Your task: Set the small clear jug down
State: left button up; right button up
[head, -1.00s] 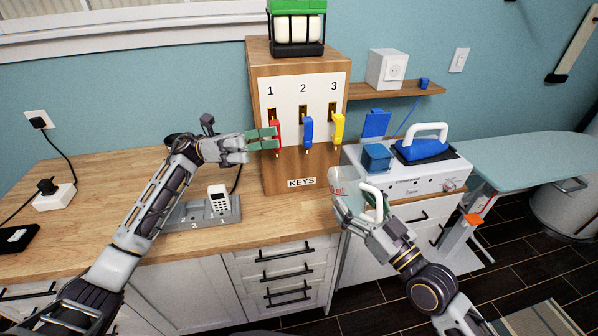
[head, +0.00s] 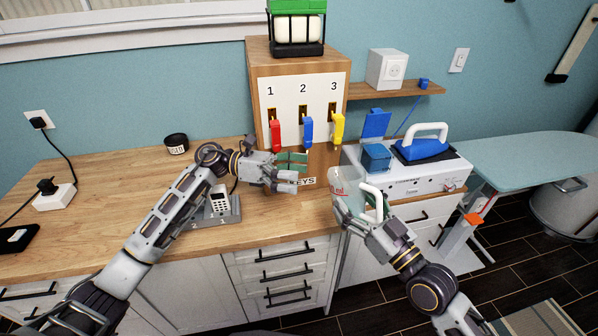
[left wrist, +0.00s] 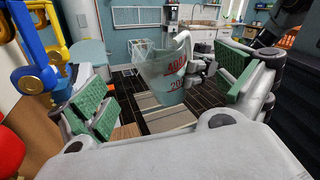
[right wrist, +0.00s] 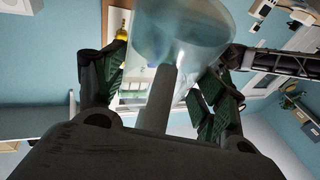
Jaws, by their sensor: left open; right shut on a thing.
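The small clear jug (head: 345,184) with red markings is held up in front of the counter's right end, near the key cabinet. My right gripper (head: 366,208) is shut on its white handle. The jug also shows in the right wrist view (right wrist: 183,35), above the fingers. My left gripper (head: 291,174) is open and empty, in front of the cabinet's lower part and to the left of the jug. In the left wrist view the jug (left wrist: 168,78) appears between the open green-padded fingers, but beyond them and not touching.
The wooden counter (head: 100,190) holds a grey numbered dock (head: 215,218) with a white handset and a dark round tin (head: 176,143). The key cabinet (head: 258,100) has red, blue and yellow keys. An ironing station (head: 410,180) stands at right. The counter's left-middle is largely clear.

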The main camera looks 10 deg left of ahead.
aim_at(350, 178)
pick_arm(q)
jog(key=shift+s+d, duration=0.2)
jog(key=shift+d, duration=2.8)
jog(key=shift+s+d, duration=0.2)
jog(key=shift+d, duration=2.8)
jog(key=c, duration=1.1)
jog(key=shift+c, duration=0.7)
pick_arm(e)
jog(key=o, duration=2.1)
jog(key=shift+o, duration=0.2)
jog(key=shift+s+d, duration=0.1)
jog(key=shift+d, duration=0.05)
jog(key=v, duration=1.1)
jog(key=shift+s+d, duration=0.2)
jog(key=shift+f, duration=0.1)
